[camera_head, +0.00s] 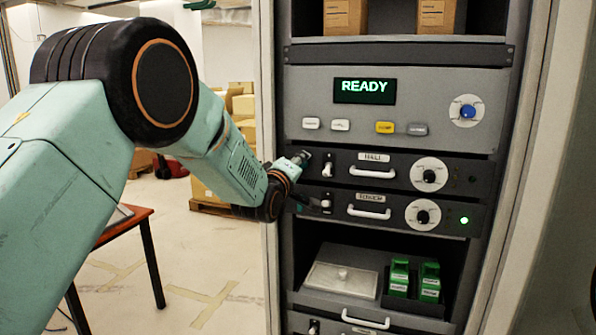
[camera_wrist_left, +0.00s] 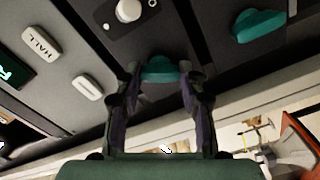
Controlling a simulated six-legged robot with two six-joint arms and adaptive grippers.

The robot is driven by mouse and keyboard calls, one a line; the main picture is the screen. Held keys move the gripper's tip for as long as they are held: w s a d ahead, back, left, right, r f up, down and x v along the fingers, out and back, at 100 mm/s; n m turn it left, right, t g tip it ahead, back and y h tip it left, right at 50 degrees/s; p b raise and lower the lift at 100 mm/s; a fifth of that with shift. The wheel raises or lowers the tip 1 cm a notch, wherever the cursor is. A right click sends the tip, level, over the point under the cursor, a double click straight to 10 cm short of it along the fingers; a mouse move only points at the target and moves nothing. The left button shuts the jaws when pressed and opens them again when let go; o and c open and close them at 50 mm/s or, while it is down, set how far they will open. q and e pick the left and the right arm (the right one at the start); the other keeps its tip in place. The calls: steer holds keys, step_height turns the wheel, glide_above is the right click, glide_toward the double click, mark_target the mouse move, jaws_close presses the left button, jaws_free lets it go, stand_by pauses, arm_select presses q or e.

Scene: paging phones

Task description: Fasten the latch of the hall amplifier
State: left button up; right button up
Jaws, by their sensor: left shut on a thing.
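The hall amplifier (camera_head: 400,172) is a dark rack unit labelled HALL, with a white handle, a round dial and a white switch (camera_head: 328,169) near its left end. The switch also shows at the top of the left wrist view (camera_wrist_left: 128,10). My left gripper (camera_head: 303,158) is at the unit's left edge. In the left wrist view, its two fingers (camera_wrist_left: 160,82) stand either side of a teal latch (camera_wrist_left: 160,68) and are shut on it. The fingers partly cover the latch, and whether it is fastened cannot be told. My right gripper is not in view.
The tower amplifier (camera_head: 385,212) sits just below, with a lit green lamp. A second teal latch (camera_wrist_left: 258,26) shows in the left wrist view. Above is the paging panel (camera_head: 400,100), reading READY, with buttons and a blue knob. The rack's left post (camera_head: 268,100) is close to my arm.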

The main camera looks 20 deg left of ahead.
arm_select(q)
steer(key=n+b, duration=0.1)
steer(key=n, duration=0.4)
steer(key=shift+f+n, duration=0.15)
steer(key=shift+n, duration=0.15)
stand_by(0.5)
steer(key=o, duration=1.2)
steer(key=shift+s, duration=0.1)
steer(key=shift+c, duration=0.2)
steer(key=s, duration=1.2)
steer(key=shift+a, duration=0.25)
